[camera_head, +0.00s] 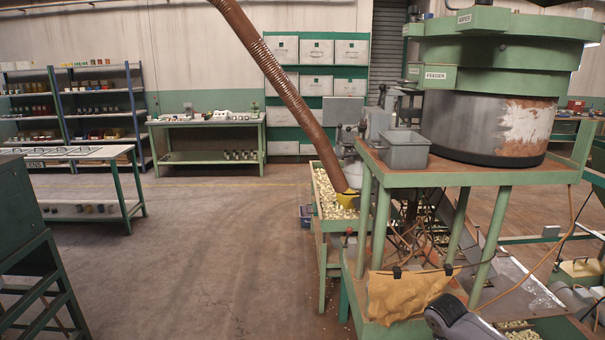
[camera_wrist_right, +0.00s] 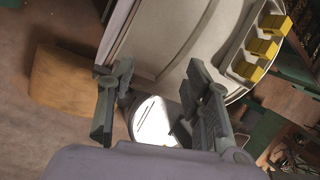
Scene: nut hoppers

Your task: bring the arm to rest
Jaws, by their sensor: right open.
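My right gripper (camera_wrist_right: 155,112) shows in the right wrist view with its two dark fingers spread well apart. It is open and nothing is held between the fingers. Behind the fingers are a pale rounded surface and a bright white patch; I cannot tell how far they are from the fingertips. In the head view, a grey part of my right arm (camera_head: 458,320) shows at the bottom edge, in front of the green machine stand. The right gripper itself is not visible there. My left gripper is in neither view.
A green stand (camera_head: 470,177) carries the feeder bowl (camera_head: 480,120) and a grey bin (camera_head: 405,150). A tan cloth (camera_head: 408,294) hangs low on its front. Yellow blocks (camera_wrist_right: 262,48) sit in a pale tray. The floor (camera_head: 210,240) left of the stand is clear.

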